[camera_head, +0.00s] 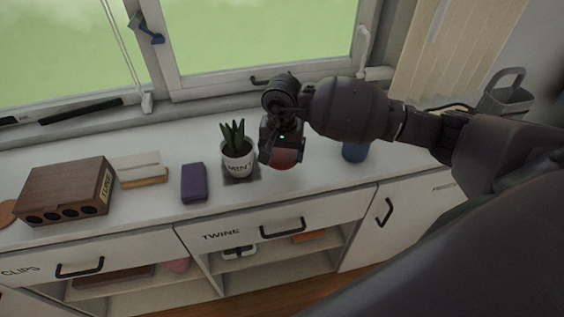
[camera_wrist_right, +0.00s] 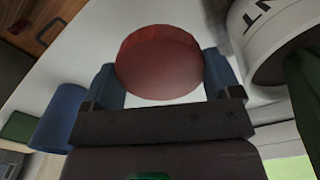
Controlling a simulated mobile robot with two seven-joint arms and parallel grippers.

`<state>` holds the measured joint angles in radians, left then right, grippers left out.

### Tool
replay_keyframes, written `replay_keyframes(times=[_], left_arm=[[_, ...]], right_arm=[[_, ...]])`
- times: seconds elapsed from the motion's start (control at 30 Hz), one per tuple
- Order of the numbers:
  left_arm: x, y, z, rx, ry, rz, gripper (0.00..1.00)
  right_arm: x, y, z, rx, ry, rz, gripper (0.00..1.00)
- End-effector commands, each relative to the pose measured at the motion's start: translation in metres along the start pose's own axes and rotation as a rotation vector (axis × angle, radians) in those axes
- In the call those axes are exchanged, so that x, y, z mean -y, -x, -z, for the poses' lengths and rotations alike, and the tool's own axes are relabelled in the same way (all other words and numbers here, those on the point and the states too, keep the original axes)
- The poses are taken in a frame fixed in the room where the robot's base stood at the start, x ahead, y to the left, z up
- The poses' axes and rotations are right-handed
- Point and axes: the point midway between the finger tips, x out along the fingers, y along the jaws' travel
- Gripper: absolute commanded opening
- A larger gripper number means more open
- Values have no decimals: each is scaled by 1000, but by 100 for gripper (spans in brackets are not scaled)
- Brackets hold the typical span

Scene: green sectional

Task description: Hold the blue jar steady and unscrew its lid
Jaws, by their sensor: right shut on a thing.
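The blue jar (camera_head: 355,151) stands on the white counter, partly hidden behind my right arm. A blue rounded body that looks like the jar (camera_wrist_right: 60,118) is at the left of the right wrist view. My right gripper (camera_head: 283,153) is shut on a red round lid (camera_head: 286,159), left of the jar and apart from it. In the right wrist view the lid (camera_wrist_right: 160,62) sits between the two fingers as a thick red disc. The jar's top is hidden by my arm. My left gripper is in neither view.
A potted plant (camera_head: 237,158) stands close left of my right gripper. Further left are a purple box (camera_head: 194,182), a white block (camera_head: 140,166) and a brown box with round holes (camera_head: 65,189). A grey metal container (camera_head: 507,98) stands at the right. The window is behind.

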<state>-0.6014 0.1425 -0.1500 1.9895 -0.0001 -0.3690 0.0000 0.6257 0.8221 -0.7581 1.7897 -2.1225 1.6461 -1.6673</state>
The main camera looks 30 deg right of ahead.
Motion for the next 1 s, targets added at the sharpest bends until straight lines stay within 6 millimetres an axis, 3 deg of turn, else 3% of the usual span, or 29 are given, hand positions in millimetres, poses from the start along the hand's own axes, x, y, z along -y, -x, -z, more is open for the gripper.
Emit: replay_keyframes(times=[0.4, 0.83, 0.87, 0.97, 1.0], left_arm=[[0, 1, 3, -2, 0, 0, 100], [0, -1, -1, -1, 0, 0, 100], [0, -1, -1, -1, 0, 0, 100], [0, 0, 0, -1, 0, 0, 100], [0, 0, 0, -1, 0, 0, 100]], right_arm=[[0, -42, -1, 1, 0, 1, 55], [0, -48, 0, -1, 1, 0, 55], [0, -48, 0, -1, 1, 0, 85], [0, -46, 0, -1, 1, 0, 100], [0, -46, 0, -1, 1, 0, 100]])
